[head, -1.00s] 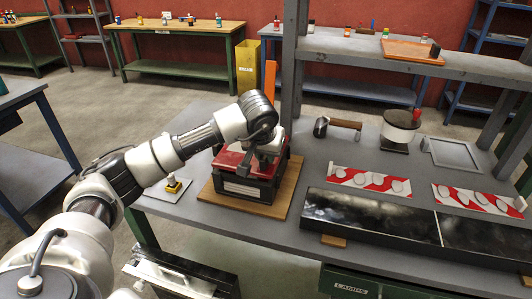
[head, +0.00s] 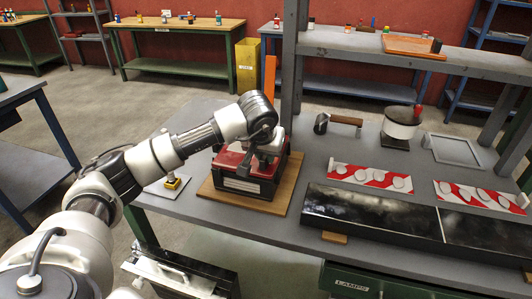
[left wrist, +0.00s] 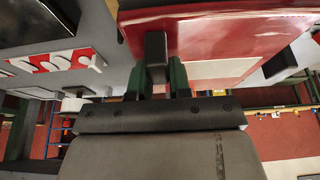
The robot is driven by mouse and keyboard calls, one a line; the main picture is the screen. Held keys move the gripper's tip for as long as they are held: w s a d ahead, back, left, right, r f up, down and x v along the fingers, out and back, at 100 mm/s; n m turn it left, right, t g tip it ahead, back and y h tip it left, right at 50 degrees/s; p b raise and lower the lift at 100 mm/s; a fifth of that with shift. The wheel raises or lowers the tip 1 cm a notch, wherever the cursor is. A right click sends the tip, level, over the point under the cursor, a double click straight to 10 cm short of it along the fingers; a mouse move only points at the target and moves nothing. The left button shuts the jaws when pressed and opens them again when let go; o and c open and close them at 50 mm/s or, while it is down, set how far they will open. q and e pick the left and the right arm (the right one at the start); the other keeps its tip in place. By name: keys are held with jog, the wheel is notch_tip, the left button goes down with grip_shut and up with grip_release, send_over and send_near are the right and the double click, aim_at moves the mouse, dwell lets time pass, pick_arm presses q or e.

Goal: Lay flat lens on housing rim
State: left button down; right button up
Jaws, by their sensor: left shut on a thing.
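A black box-shaped housing (head: 238,187) with a pale label on its front stands on a wooden board (head: 215,205) in the head view. A flat red piece, apparently the lens (head: 228,160), lies over its top. In the left wrist view the red sheet with a pale band (left wrist: 225,38) fills the upper middle. My left gripper (head: 264,158) is above the housing, its dark fingers (left wrist: 156,62) shut at the red piece's edge. I cannot tell whether the piece touches the rim all round, as the arm hides part of it. My right gripper is not in view.
A small yellow-and-black item (head: 172,182) on a pale plate stands left of the board. A dark panel (head: 370,216), red-and-white striped strips (head: 371,178), a wood-handled tool (head: 340,121) and a grey frame (head: 452,150) lie to the right. A shelf post (head: 290,75) rises behind.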

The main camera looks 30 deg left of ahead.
pick_arm(q)
jog(key=shift+f, duration=0.2)
jog(key=c, duration=1)
grip_release()
jog(key=shift+o, duration=0.2)
jog(key=b+v, duration=0.1)
jog(key=v, duration=0.9)
jog(key=shift+s+d+r, duration=0.15)
jog(key=shift+s+r, duration=0.05)
jog(key=shift+r, duration=0.15)
